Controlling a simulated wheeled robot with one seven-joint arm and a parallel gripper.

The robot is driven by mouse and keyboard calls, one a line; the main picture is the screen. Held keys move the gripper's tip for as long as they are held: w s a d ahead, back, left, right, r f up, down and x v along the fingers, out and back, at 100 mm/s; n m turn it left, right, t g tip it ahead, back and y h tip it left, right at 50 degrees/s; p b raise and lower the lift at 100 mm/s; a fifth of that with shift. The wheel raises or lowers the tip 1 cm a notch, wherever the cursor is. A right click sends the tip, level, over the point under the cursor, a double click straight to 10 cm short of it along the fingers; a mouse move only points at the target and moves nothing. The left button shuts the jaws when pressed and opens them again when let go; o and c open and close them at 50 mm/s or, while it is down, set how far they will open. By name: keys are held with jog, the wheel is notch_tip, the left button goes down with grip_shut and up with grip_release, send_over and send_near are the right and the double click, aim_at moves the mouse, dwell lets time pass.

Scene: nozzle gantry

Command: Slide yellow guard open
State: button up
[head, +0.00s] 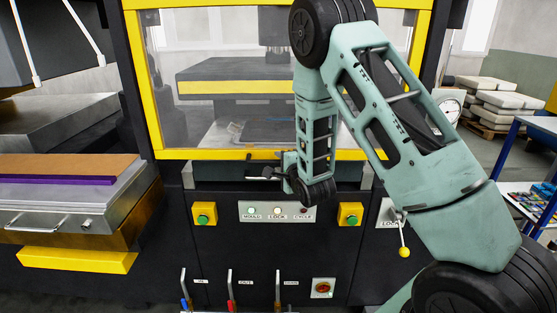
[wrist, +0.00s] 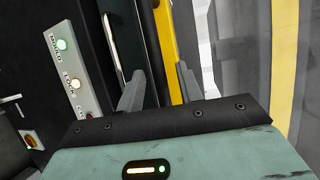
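The yellow guard (head: 200,154) is a yellow frame around a clear window on the front of the dark machine. Its lower bar runs level just above my gripper (head: 258,173) in the head view, and the window appears down. In the wrist view, my gripper's two fingers (wrist: 160,88) stand apart, with a dark strip and the yellow guard bar (wrist: 165,35) showing between and beyond them. I cannot tell whether either finger touches the guard. A small dark handle-like piece (head: 264,155) shows at the guard's lower bar, partly hidden by my arm.
Below the guard is a label panel (head: 278,212) with MOULD, LOCK and CYCLE lamps, between two green buttons. A lever with a yellow ball (head: 404,252) is at right. Several small levers stand lower down. A metal table (head: 60,212) juts out at left.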

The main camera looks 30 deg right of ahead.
jog(key=shift+x, duration=0.9)
grip_shut()
jog(key=p, duration=1.1)
send_near(270, 26)
jog(key=x, duration=0.4)
jog(key=shift+w, duration=0.1)
grip_release()
